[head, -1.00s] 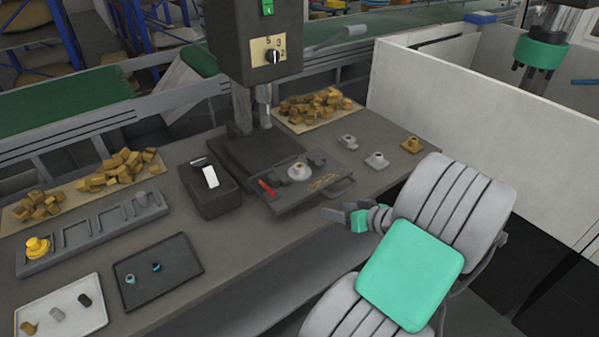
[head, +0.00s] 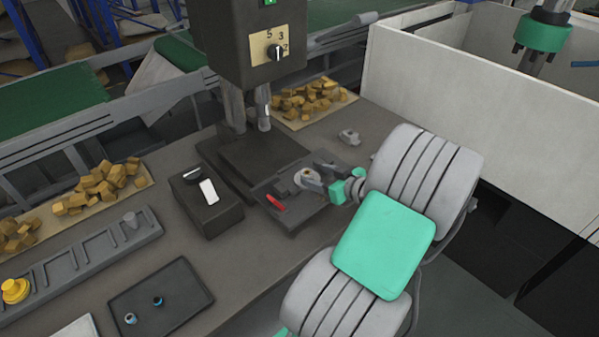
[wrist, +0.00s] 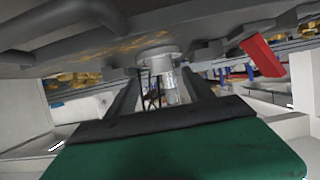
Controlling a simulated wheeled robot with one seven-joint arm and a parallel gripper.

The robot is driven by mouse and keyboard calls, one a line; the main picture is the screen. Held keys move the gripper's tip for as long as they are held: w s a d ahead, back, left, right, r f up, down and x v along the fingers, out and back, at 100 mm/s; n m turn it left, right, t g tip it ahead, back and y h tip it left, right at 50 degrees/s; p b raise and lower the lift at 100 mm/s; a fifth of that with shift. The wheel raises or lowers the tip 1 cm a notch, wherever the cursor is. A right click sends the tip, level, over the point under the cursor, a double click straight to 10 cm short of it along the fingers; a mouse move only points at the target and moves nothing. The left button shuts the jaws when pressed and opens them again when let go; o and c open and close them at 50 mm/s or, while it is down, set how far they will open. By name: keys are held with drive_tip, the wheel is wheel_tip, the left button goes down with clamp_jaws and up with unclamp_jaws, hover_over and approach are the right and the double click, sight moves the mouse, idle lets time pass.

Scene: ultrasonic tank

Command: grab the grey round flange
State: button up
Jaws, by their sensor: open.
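The grey round flange (head: 305,177) sits on the dark drill fixture plate (head: 290,218), with a small tan spot at its centre. In the wrist view the flange (wrist: 158,52) shows as a pale disc with a stub, in line with the gap between my fingers. My gripper (head: 319,180) is open, reaching in from the right with its fingertips close to the flange. In the wrist view my gripper (wrist: 160,78) has one finger on each side of the gap. I cannot tell whether the fingers touch the flange.
The drill press head (head: 250,35) stands above and behind the fixture. A red handle (head: 275,202) lies on the plate's left side. A black box (head: 208,200) stands further left. Another grey part (head: 348,137) lies behind my gripper. Wood blocks (head: 310,98) lie at the back.

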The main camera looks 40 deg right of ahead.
sight(304, 173)
drive_tip(key=p+x, duration=0.1)
drive_tip(key=x, duration=0.7)
drive_tip(key=shift+a+p, duration=0.2)
drive_tip(key=shift+p, duration=0.1)
drive_tip(key=shift+s+f, duration=0.15)
clamp_jaws()
